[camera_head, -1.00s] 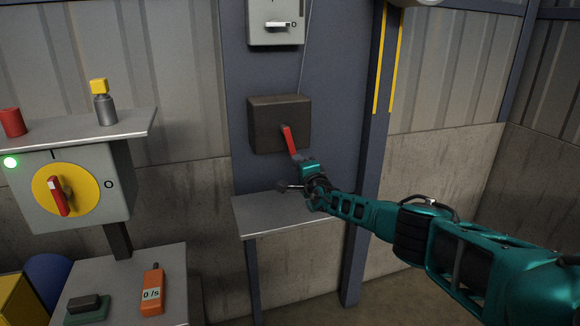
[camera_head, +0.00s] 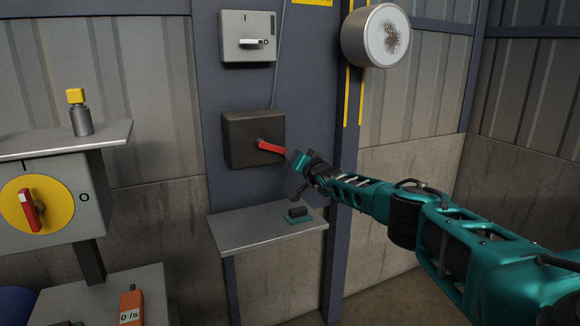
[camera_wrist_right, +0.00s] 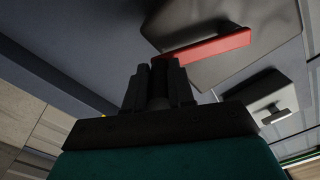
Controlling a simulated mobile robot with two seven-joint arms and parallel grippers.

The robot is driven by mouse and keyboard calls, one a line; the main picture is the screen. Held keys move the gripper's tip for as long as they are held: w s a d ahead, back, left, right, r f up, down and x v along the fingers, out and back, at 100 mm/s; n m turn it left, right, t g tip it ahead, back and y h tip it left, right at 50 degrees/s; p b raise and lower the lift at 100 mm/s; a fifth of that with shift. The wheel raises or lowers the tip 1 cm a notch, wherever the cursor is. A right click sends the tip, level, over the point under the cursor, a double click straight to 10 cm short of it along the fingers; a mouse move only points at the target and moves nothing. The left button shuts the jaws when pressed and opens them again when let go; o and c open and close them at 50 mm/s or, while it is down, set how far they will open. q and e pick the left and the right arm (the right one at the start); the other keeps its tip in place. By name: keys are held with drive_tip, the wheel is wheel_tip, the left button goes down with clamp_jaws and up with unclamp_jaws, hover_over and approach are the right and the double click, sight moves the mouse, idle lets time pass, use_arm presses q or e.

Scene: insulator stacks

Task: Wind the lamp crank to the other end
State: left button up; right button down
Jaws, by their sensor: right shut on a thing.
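The lamp crank is a red lever (camera_head: 271,147) on the front of a dark brown box (camera_head: 240,128) on the blue-grey panel. It points right and slightly down. My right gripper (camera_head: 292,156) is shut at the lever's outer end, and the fingers hide the held part. In the right wrist view the red lever (camera_wrist_right: 210,47) runs right from the closed fingers (camera_wrist_right: 160,80). A round lamp (camera_head: 376,36) with a pale, brown-speckled face is at the upper right. My left gripper is not in view.
A grey switch box (camera_head: 247,37) is above the crank box. A metal shelf (camera_head: 240,238) below my right gripper bears a small dark block on a green base (camera_head: 298,214). At left are a yellow-and-red rotary switch (camera_head: 35,205), a bottle (camera_head: 81,119) and an orange meter (camera_head: 131,307).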

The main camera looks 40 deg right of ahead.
drive_tip(key=shift+s+d+r, duration=0.1)
drive_tip(key=shift+d+r, duration=0.15)
drive_tip(key=shift+r, duration=0.3)
drive_tip(key=shift+s+d+r, duration=0.1)
drive_tip(key=shift+d+r, duration=0.15)
drive_tip(key=shift+r, duration=0.25)
drive_tip(key=shift+w+r, duration=0.1)
drive_tip(key=c, duration=1)
unclamp_jaws()
drive_tip(key=shift+a+f, duration=0.1)
drive_tip(key=shift+f, duration=0.1)
drive_tip(key=shift+o, duration=0.2)
drive_tip(key=shift+a, duration=0.1)
drive_tip(key=shift+f, duration=0.15)
